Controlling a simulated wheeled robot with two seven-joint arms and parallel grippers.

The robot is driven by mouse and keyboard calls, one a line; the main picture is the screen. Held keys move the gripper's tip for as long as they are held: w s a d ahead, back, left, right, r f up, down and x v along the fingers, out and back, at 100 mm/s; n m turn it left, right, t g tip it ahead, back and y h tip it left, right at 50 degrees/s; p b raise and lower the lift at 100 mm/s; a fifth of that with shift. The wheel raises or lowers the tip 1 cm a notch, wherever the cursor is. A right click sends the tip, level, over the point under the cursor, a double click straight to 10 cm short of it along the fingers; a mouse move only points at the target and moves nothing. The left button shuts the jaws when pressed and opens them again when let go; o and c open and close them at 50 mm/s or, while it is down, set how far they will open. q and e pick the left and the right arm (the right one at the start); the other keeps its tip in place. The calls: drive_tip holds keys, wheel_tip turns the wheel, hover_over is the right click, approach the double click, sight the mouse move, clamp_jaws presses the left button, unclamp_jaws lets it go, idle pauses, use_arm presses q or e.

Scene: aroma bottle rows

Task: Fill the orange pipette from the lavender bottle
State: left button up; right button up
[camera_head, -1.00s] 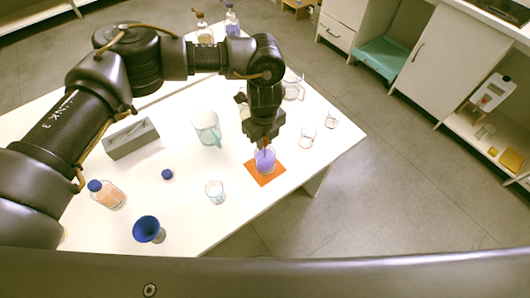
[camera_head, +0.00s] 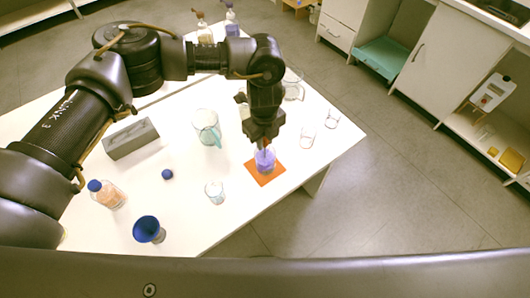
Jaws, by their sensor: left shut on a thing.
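My left gripper (camera_head: 263,136) points down over a lavender-coloured bottle (camera_head: 265,161) on a small orange mat (camera_head: 265,178) near the table's right edge. The gripper is shut on a thin reddish-orange thing, seemingly the orange pipette (camera_head: 265,146), whose lower end reaches to or into the bottle's mouth. The gripper hides most of the pipette, and how deep its tip sits cannot be told. My right gripper is not in view.
On the white table (camera_head: 200,245) stand a glass jug (camera_head: 205,125), a grey block (camera_head: 131,139), a blue-capped bottle (camera_head: 107,194), a blue cup (camera_head: 148,230), a blue cap (camera_head: 167,174) and small glasses (camera_head: 214,191). Pump bottles (camera_head: 205,32) stand behind my arm.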

use_arm(q)
drive_tip(key=shift+s+f, duration=0.1)
wheel_tip(320, 180, up, 12)
drive_tip(key=p, duration=0.8)
drive_tip(key=shift+f, duration=0.3)
